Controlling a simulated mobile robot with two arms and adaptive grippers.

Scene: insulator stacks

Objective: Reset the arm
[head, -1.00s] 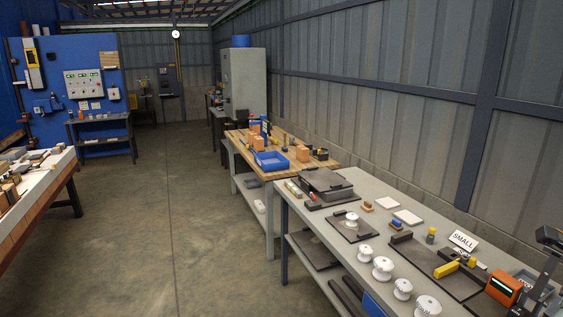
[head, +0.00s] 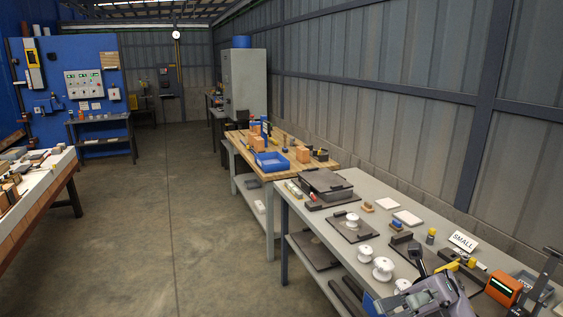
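A gripper, which I take to be my right one (head: 432,262), rises from the bottom edge at the right in the head view, over the front of the grey table (head: 330,232). A dark finger points up and away; whether it is open or shut is not clear. I see nothing held in it. White ribbed insulators stand along the table: one on a dark plate (head: 352,219), then others (head: 365,252), (head: 382,268) and (head: 402,286), the last partly hidden by my arm. My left gripper is out of view.
A SMALL sign (head: 463,241), an orange device (head: 503,288) and a grey tray (head: 533,284) are at the table's right. A dark box-like block (head: 325,181) stands at its far end. A wooden bench (head: 296,166) with a blue bin (head: 271,162) lies beyond.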

